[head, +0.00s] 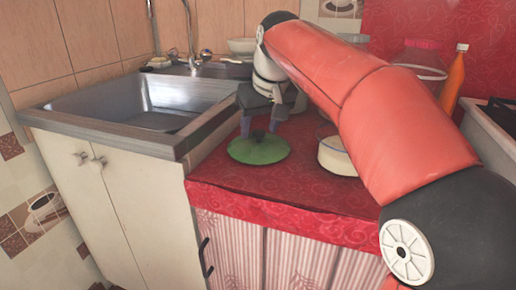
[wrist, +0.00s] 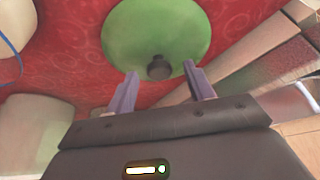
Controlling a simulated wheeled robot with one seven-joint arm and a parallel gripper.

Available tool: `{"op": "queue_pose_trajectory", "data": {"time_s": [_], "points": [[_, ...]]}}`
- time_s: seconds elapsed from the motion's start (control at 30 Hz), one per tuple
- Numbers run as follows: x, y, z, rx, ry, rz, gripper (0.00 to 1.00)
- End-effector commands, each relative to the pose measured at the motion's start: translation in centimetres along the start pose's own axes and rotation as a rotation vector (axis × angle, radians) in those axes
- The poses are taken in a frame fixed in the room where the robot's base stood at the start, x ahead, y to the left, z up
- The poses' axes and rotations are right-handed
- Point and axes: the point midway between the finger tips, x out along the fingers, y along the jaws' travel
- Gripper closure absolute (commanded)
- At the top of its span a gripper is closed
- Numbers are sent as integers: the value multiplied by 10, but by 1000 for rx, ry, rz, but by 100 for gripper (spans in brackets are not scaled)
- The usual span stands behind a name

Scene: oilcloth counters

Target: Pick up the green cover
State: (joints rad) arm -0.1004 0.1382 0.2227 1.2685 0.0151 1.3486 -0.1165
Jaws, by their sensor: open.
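The green cover (head: 259,150) is a round, shallow lid lying on the red oilcloth counter, near its left edge by the sink. In the wrist view the green cover (wrist: 150,28) shows a dark knob at its middle. My gripper (head: 258,130) is above the cover, pointing down. In the wrist view my gripper (wrist: 160,80) has its two fingers apart, with the knob a little beyond and between the fingertips. Nothing is held. Whether the fingers touch the cover cannot be told.
A metal sink (head: 145,110) is to the left of the cover. A white round pot (head: 336,157) stands to the right, partly behind my arm. An orange bottle (head: 455,80) and a jar (head: 420,60) stand at the back right. The counter front (head: 290,190) is clear.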

Motion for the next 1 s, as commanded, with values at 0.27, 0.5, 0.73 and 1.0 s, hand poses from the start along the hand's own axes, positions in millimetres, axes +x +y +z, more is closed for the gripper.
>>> {"op": "queue_pose_trajectory", "data": {"time_s": [0.27,0.5,0.73,1.0], "points": [[8,0,0,0,0,1,47],[8,0,0,0,1,1,71],[8,0,0,0,1,1,96],[1,0,-3,0,3,1,96]]}}
